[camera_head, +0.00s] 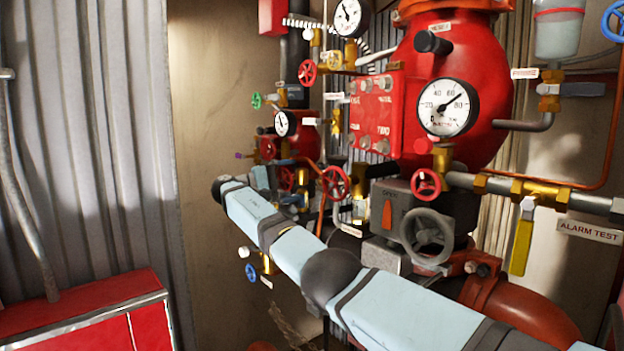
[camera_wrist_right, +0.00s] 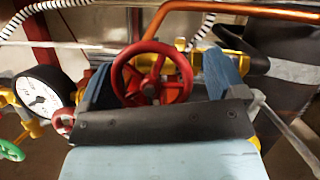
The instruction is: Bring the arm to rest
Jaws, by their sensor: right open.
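My right arm (camera_head: 285,250) reaches from the lower right across the front of the pipework, with its bent end at centre left. My right gripper (camera_head: 288,182) is small and partly hidden among valves there. In the right wrist view the gripper (camera_wrist_right: 160,78) has its two blue fingers spread apart. A red handwheel (camera_wrist_right: 152,80) shows in the gap between them. I cannot tell whether the fingers touch it. Nothing is visibly held. My left gripper is not in view.
Red handwheels (camera_head: 335,182), a pressure gauge (camera_head: 447,107) and a large red valve body (camera_head: 475,60) crowd the right side. A grey handwheel (camera_head: 427,236) lies behind my arm. A red cabinet (camera_head: 85,305) stands lower left.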

